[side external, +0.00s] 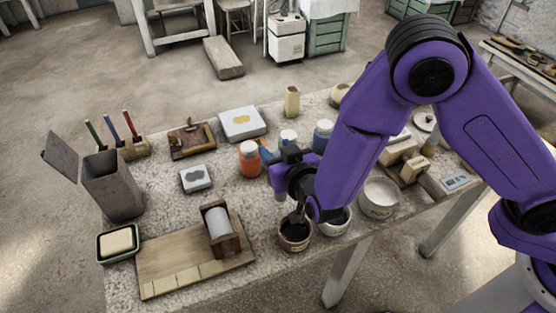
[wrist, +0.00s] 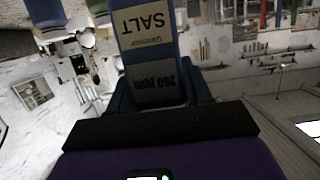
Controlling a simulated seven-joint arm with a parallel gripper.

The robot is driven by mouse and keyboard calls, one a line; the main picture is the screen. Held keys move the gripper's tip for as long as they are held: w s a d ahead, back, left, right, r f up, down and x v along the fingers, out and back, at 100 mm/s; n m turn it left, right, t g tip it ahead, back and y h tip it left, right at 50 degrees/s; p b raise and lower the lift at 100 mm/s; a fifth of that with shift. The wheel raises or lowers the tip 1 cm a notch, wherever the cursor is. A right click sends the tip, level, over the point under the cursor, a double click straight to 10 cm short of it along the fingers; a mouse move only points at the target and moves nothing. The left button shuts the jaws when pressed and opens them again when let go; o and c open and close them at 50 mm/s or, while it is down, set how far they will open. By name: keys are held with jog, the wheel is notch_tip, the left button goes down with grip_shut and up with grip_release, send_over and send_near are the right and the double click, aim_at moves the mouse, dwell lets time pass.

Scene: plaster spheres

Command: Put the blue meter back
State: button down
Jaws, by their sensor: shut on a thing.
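In the wrist view, the blue meter (wrist: 150,50) has a pale label reading SALT and a grey screen reading 260 ppm, upside down in the picture. My gripper (wrist: 161,92) is shut on it, with a dark blue finger on each side. The meter's far end runs out of the top of that view. In the side view, my purple wrist is low over the front half of the worktable (side external: 160,215), above the brown pot (side external: 294,236). My wrist and arm hide part of the grip there, and I cannot tell the meter's lower end.
An orange jar (side external: 250,160) stands left of my wrist, and a blue jar (side external: 323,136) behind it. A white bowl (side external: 380,198) is to the right. A wooden board (side external: 175,262) bears a roller frame (side external: 219,230). A grey bin (side external: 115,188) stands at the left.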

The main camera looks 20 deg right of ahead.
notch_tip(320, 180, up, 6)
notch_tip(320, 180, down, 9)
dwell(1.0)
jog(key=shift+f, duration=0.3)
jog(key=shift+c, duration=2.4)
grip_release()
jog(key=shift+r, duration=0.1)
jog(key=shift+s+r, duration=0.15)
jog(key=v, duration=1.1)
jog(key=shift+s, duration=0.35)
jog(key=shift+r, duration=0.1)
